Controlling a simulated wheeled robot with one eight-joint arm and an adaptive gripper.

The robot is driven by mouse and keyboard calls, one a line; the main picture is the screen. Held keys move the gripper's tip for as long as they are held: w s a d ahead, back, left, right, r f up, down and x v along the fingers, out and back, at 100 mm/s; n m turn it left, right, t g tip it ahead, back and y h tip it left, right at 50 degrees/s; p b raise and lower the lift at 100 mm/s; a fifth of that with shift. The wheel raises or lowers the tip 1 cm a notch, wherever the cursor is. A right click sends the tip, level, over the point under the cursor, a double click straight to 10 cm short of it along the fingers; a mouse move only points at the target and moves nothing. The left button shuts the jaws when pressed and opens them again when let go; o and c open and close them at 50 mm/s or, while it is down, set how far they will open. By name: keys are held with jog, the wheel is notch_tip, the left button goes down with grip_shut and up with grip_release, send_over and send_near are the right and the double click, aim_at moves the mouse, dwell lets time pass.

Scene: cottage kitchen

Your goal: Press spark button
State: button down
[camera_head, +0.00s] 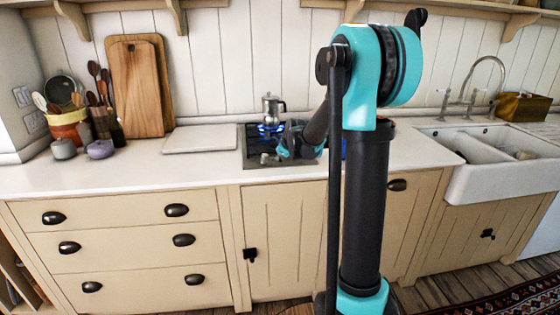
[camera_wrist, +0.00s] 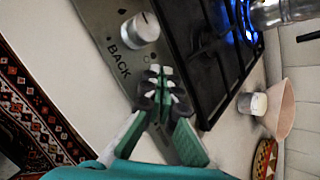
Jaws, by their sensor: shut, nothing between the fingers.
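The gas hob (camera_head: 254,158) is set in the counter with a blue flame (camera_head: 270,128) burning under a moka pot (camera_head: 273,107). In the wrist view its steel control strip (camera_wrist: 100,22) carries a silver knob (camera_wrist: 140,30) beside the word "BACK". My gripper (camera_wrist: 161,74) is shut and empty, its fingertips over the strip close to the knob. I cannot tell whether the tips touch the strip. In the head view my gripper (camera_head: 284,149) is at the hob's front right.
A white-topped cup (camera_wrist: 252,103) and a pinkish bowl (camera_wrist: 282,108) stand beyond. A white board (camera_head: 200,139) lies left of the hob; a sink (camera_head: 500,180) is at right.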

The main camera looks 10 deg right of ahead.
jog(key=shift+r, duration=3)
jog(key=s+d+f+n+g, duration=0.1)
jog(key=s+f+n, duration=0.5)
jog(key=s, duration=0.7)
jog(key=s+d+f+n+g+h, duration=0.1)
jog(key=s+d+f+n+g, duration=0.1)
jog(key=s+f+n, duration=0.4)
jog(key=s+d+f+n+g+h, duration=0.1)
jog(key=s+f+n, duration=0.5)
jog(key=s+n, duration=0.6)
jog(key=s, duration=0.9)
jog(key=shift+d+f+n+g, duration=0.2)
jog(key=shift+d+n+g, duration=0.1)
jog(key=shift+g, duration=0.1)
